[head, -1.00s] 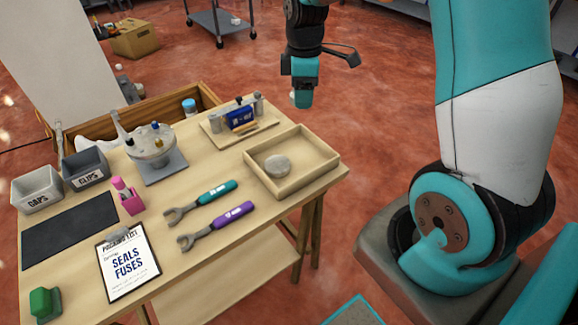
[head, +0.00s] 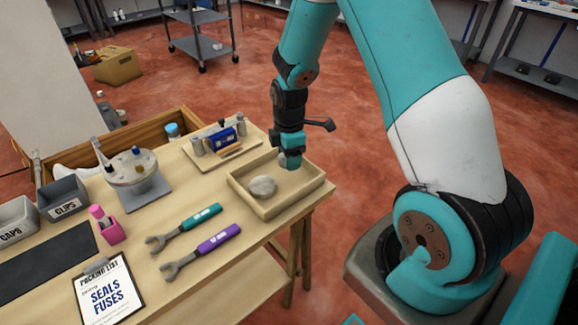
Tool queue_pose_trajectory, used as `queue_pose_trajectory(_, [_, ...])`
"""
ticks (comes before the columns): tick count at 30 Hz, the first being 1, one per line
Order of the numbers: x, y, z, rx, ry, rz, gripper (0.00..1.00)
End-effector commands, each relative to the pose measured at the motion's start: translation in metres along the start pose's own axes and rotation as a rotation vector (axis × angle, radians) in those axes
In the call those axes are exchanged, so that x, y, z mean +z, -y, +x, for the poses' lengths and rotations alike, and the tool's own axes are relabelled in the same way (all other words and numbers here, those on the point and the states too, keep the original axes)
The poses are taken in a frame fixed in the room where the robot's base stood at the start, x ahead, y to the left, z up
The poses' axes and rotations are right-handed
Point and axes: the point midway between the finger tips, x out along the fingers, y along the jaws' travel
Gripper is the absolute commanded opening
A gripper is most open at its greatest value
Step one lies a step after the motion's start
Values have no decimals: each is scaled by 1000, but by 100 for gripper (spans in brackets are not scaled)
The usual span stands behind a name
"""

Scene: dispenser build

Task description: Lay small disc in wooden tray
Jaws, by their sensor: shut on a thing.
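The wooden tray (head: 302,202) is a shallow square box at the right end of the table. A round grey disc (head: 262,187) lies in its left part. My gripper (head: 290,163) points down at the tray's far side, low over the inside near the back wall. It is shut on a small pale disc (head: 282,159), of which only a sliver shows beside the fingers. I cannot tell whether the held disc touches the tray floor.
A wooden board with a blue block (head: 222,139) stands just behind the tray. A purple-handled wrench (head: 215,244) and a teal-handled wrench (head: 190,225) lie to the left. A round grey stand (head: 132,168) is farther left. The tray's right and front floor is clear.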

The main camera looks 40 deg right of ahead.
Motion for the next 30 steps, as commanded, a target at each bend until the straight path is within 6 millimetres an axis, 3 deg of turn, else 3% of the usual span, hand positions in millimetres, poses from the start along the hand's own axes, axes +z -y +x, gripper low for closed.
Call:
queue_pose_trajectory(9, [0,0,37,0,0,0,21])
queue_pose_trajectory(20, [0,0,42,1,0,0,21])
queue_pose_trajectory(21, [0,0,42,1,0,0,61])
queue_pose_trajectory(24, [0,0,41,1,0,0,82])
queue_pose_trajectory(30, [0,0,41,1,0,0,82])
